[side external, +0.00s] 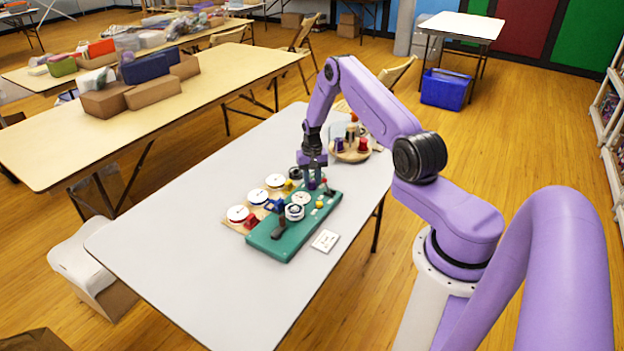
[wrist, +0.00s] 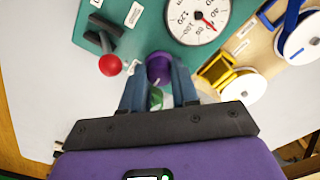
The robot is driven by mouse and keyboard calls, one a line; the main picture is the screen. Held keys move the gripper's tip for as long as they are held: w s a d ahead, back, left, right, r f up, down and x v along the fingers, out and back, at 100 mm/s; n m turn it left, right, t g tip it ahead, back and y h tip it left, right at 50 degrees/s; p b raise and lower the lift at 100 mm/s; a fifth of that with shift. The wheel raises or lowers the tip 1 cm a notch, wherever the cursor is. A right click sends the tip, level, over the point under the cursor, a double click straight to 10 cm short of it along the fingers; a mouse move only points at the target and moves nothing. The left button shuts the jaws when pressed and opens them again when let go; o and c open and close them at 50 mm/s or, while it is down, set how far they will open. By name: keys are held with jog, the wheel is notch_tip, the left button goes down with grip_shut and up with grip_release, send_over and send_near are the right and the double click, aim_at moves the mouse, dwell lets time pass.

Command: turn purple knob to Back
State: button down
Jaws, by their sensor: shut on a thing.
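The purple knob (wrist: 159,67) shows in the wrist view between the tips of my gripper (wrist: 158,90). The two fingers are shut on it from both sides. A white mark shows on the knob's front edge. The knob sits at the edge of the green panel (wrist: 185,48), which lies on the table in the side view (side external: 275,243). My gripper (side external: 314,184) is over the panel's far end in the side view, and hides most of the knob there. I cannot read a label for Back.
A red-balled lever (wrist: 110,64) and a dial gauge (wrist: 197,18) are close to the knob. White discs on a wooden board (wrist: 300,42) lie beside the panel. A round tray of spools (side external: 350,157) stands behind. The table's near part (side external: 220,300) is clear.

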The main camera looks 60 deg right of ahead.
jog(key=m, duration=0.5)
jog(key=shift+m, duration=0.3)
dwell(0.4)
